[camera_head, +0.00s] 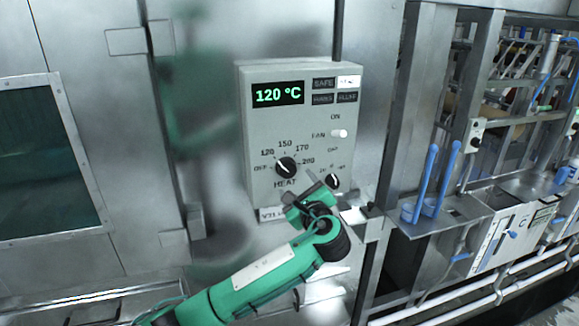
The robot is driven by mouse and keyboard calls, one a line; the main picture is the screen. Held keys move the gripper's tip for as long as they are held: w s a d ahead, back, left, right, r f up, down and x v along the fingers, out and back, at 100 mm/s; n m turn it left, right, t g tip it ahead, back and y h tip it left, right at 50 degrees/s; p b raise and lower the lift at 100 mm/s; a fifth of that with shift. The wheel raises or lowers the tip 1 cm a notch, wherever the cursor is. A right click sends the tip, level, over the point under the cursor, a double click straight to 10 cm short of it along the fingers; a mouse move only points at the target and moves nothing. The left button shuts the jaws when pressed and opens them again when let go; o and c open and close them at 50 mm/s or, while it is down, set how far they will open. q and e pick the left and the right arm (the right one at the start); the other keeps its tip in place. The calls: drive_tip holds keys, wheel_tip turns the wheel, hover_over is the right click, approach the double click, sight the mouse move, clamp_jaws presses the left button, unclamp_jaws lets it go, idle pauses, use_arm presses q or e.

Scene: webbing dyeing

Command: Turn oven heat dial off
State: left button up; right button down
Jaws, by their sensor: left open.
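The black heat dial (286,167) sits low on the grey control panel (255,130), above the label HEAT. Its white mark seems to point up and left, near 120; OFF is printed at its left. The green digital display (277,94) reads 120 °C. My left gripper (312,184) is open just below and right of the heat dial, apart from it in the picture; its depth to the panel is hard to judge. A smaller dial (332,181) lies right beside its fingers and is partly covered. My right gripper is not in view.
A white fan switch (339,133) and several labelled indicators are on the same panel. A steel oven door with a dark window (45,155) is at left. At right are a metal post (415,100) and blue-handled levers (435,175) on a shelf.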

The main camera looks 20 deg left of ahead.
sight(289, 172)
use_arm(q)
drive_tip(key=p+x, duration=0.3)
drive_tip(key=x, duration=0.4)
drive_tip(key=shift+w+a+r, duration=0.1)
drive_tip(key=shift+w, duration=0.1)
drive_tip(key=shift+w+a, duration=0.2)
drive_tip(key=shift+w, duration=0.15)
drive_tip(key=c, duration=1)
